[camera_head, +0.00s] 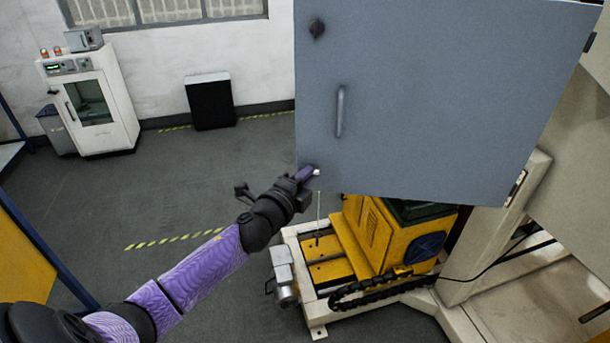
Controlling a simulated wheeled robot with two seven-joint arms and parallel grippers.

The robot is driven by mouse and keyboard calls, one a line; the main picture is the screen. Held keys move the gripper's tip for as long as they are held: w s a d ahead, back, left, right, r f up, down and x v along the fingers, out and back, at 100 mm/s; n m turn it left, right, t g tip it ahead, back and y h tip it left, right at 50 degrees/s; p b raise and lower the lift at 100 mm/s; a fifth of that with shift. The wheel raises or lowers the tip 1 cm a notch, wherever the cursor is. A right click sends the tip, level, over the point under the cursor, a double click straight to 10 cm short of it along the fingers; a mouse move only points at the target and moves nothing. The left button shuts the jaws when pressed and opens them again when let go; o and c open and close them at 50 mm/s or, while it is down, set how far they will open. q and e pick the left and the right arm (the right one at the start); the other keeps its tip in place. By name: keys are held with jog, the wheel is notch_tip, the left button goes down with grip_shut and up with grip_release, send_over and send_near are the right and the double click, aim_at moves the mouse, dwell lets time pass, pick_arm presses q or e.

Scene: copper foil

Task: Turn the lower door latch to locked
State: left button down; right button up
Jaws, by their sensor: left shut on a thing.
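The blue-grey door (430,100) fills the upper right of the head view and hangs over a yellow machine. Its upper latch, a dark round knob (317,28), is near the top left corner. A vertical handle (340,110) is at mid-height by the left edge. My left gripper (309,174) is at the door's lower left corner, shut on the lower latch. The fingers mostly hide that latch, so I cannot tell how it is turned. My right gripper is not in view.
The yellow machine (375,232) on a white base stands below the door. A white column (500,220) is at the right. A white cabinet (90,105) and a black panel (210,103) stand by the back wall. The grey floor at centre left is free.

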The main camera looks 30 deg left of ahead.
pick_arm(q)
jog(key=c, duration=0.8)
grip_release()
jog(key=shift+o, duration=0.2)
jog(key=s+b, duration=0.1)
jog(key=s, duration=0.9)
jog(key=shift+d+b, duration=0.25)
jog(key=shift+b, duration=0.05)
